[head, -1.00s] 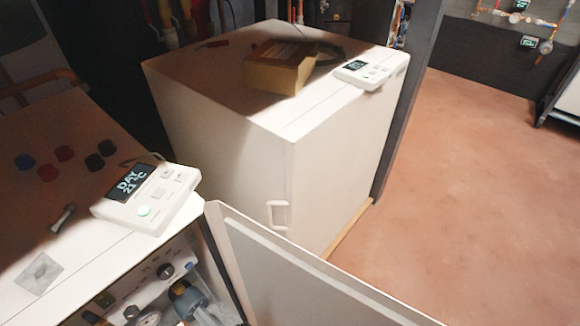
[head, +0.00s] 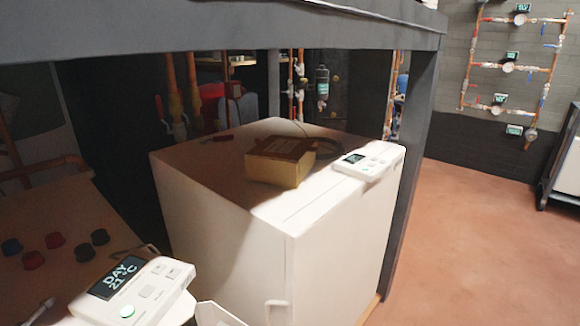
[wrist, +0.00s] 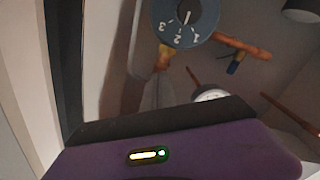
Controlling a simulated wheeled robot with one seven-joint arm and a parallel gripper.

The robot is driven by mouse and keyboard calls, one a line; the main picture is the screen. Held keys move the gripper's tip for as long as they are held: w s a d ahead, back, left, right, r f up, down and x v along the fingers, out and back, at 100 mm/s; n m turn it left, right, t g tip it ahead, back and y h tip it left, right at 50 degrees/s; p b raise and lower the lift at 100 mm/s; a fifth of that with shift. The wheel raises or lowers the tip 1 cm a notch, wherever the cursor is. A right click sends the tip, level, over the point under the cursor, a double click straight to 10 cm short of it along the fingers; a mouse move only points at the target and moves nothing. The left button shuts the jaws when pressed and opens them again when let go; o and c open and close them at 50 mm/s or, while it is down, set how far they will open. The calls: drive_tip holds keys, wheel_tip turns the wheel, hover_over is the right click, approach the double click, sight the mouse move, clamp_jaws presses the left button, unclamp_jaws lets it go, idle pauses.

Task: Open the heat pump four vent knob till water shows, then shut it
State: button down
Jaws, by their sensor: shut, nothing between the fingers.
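In the wrist view a blue-grey round knob (wrist: 187,17) with a white pointer mark and the figures 1, 2 and 3 shows at the top, partly cut off. I cannot tell whether it is the vent knob. My gripper (wrist: 157,76) reaches up from its purple body at the bottom of this view. Its grey fingers are shut and empty, close below the knob; contact is unclear. No water is visible. In the head view the near heat pump's top (head: 40,275) is at the lower left, with a "DAY 21 °C" panel (head: 135,290). Its inside is out of frame.
A second white heat pump (head: 225,215) stands behind, with a cardboard box (head: 280,163) and a control panel (head: 368,160) on top. A dark frame beam (head: 220,30) crosses above. Red and dark caps (head: 55,240) lie on the near top. Reddish floor (head: 480,230) at right is clear.

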drive_tip(key=shift+r, duration=0.2)
idle(0.3)
drive_tip(key=shift+w+d+r+p, duration=0.4)
drive_tip(key=shift+w+p, duration=0.1)
drive_tip(key=shift+p, duration=0.45)
drive_tip(key=shift+w+d+r+p, duration=0.15)
drive_tip(key=shift+r+p, duration=0.1)
drive_tip(key=shift+p, duration=0.15)
drive_tip(key=shift+w, duration=0.1)
drive_tip(key=p+v, duration=0.3)
drive_tip(key=v, duration=0.3)
drive_tip(key=shift+d+f, duration=0.25)
drive_tip(key=shift+f, duration=0.15)
idle(0.3)
drive_tip(key=shift+w, duration=0.15)
